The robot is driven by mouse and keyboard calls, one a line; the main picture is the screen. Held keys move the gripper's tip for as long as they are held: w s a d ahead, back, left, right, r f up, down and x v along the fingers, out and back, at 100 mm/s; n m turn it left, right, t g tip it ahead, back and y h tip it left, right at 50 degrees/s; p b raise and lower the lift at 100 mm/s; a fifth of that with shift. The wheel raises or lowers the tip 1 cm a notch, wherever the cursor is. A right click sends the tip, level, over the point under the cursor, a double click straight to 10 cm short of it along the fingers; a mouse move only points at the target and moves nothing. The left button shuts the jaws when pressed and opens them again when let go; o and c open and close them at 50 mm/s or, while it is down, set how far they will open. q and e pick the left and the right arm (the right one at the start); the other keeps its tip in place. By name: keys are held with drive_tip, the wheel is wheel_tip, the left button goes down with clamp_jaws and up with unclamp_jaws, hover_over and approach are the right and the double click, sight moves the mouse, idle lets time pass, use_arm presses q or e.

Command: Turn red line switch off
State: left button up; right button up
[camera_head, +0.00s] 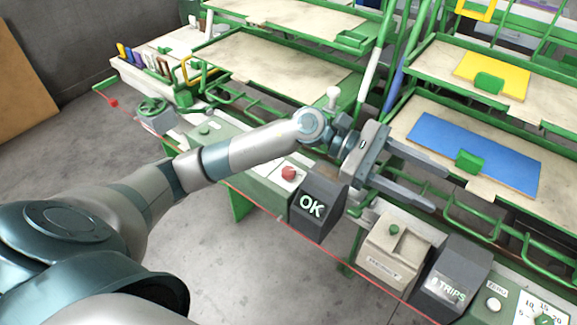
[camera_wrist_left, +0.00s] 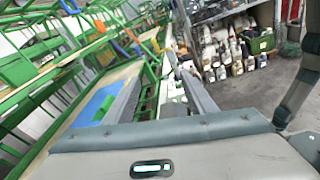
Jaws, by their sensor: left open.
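A thin red line (camera_head: 262,220) runs along the front edge of the green workbench in the head view. A small red piece (camera_head: 113,103) sits at its far left end. I cannot tell which part is the switch or what state it is in. A red button (camera_head: 289,173) sits on a panel left of the black OK box (camera_head: 319,207). My left gripper (camera_head: 438,188) is open and empty, above the bench and right of the OK box, with its fingers pointing right. Its fingers also show in the left wrist view (camera_wrist_left: 160,88). My right gripper is not in view.
A beige box with a green knob (camera_head: 394,245) and a black TRIPS box (camera_head: 452,277) stand below my left gripper. Shelves with a blue board (camera_head: 472,150) and a yellow board (camera_head: 491,76) lie beyond. The floor (camera_head: 215,260) before the bench is clear.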

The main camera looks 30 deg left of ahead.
use_arm(q)
drive_tip(key=w+a+f+m+y, duration=0.25)
drive_tip(key=a+f+y, duration=0.2)
drive_tip(key=a, duration=0.35)
drive_tip(key=w+a+f+m+y, duration=0.2)
drive_tip(key=a+f+m+y, duration=0.15)
drive_tip(key=a+y, duration=0.4)
drive_tip(key=w+a+r+y, duration=0.1)
drive_tip(key=a+y, duration=0.1)
drive_tip(key=a, duration=0.7)
drive_tip(key=w+a+r+m+y, duration=0.1)
drive_tip(key=a+r+y, duration=0.1)
drive_tip(key=a, duration=0.7)
drive_tip(key=shift+a+r+g+y, duration=0.15)
drive_tip(key=shift+a+g+y, duration=0.15)
drive_tip(key=shift+g, duration=0.1)
drive_tip(key=shift+d+m, duration=0.1)
drive_tip(key=shift+m, duration=0.2)
